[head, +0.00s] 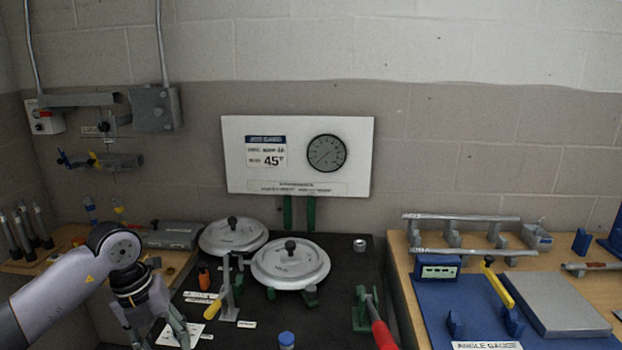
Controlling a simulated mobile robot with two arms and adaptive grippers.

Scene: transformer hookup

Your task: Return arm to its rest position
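My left arm comes in from the lower left. Its gripper (160,337) points down over the left side of the black work surface (345,270), beside a white card on that surface. The fingers run to the bottom edge of the picture, so I cannot tell whether they are apart or closed, and I see nothing clearly held. My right arm and gripper are not in view.
Two round grey lidded units (232,236) (290,263) stand on the black surface, near a yellow-handled lever (215,305) and a red-handled one (382,335). A gauge panel (298,155) hangs behind. A blue mat (450,305) with a grey plate (563,303) lies right.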

